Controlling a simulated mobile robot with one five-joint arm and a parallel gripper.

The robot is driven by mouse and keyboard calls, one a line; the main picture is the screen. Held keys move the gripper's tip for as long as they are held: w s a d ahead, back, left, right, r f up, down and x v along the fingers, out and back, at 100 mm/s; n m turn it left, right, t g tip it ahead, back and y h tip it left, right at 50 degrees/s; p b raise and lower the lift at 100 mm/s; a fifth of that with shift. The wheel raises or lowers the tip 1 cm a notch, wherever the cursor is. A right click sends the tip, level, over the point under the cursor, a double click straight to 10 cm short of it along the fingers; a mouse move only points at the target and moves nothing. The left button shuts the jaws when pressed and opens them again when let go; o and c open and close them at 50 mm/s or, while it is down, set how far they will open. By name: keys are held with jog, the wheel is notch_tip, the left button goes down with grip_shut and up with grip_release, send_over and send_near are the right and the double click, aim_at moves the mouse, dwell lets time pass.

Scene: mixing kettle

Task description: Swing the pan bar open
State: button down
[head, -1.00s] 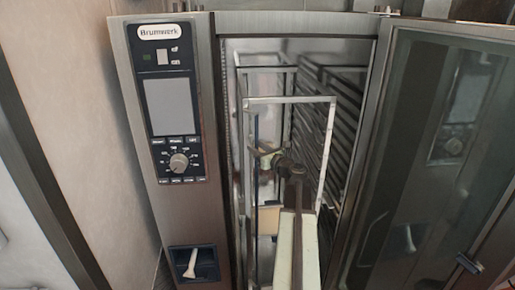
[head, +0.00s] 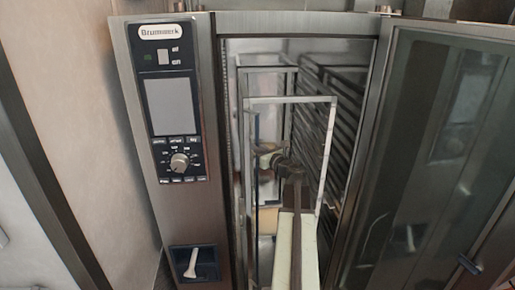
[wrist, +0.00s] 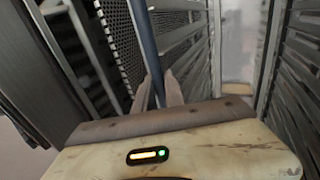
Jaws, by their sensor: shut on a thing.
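The pan bar (head: 291,99) is a pale metal frame with a dark blue upright (head: 254,190) on its left side. It stands in the open doorway of the oven. In the wrist view the blue upright (wrist: 147,40) runs down between the two fingers. My gripper (head: 265,157) is shut on this upright; it also shows in the wrist view (wrist: 160,92). My arm reaches in from the front and hides part of the frame's lower middle.
The oven door (head: 435,150) stands open on the right, with a dark blue latch (head: 470,265) low down. The control panel (head: 170,100) is on the left. Ribbed racks (head: 335,110) line the oven's right inner wall.

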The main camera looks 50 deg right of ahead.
jog(key=shift+a+h, duration=0.2)
jog(key=shift+h, duration=0.1)
jog(key=shift+w+a+m+g+h, duration=0.2)
jog(key=shift+a+m+g+h, duration=0.45)
jog(key=shift+m+g+h, duration=1.1)
jog(key=shift+w+a+m+g+h, duration=0.15)
jog(key=shift+a+m+g+h, duration=0.45)
jog(key=shift+m+g+h, duration=1.1)
jog(key=shift+w+a+m+g+h, duration=0.2)
jog(key=shift+a+m+g+h, duration=0.6)
jog(key=shift+m+h, duration=1.05)
jog(key=shift+d+n+g+h, duration=0.15)
jog(key=shift+n+g+h, duration=0.15)
jog(key=shift+g+h, duration=0.1)
jog(key=c, duration=1.4)
grip_release()
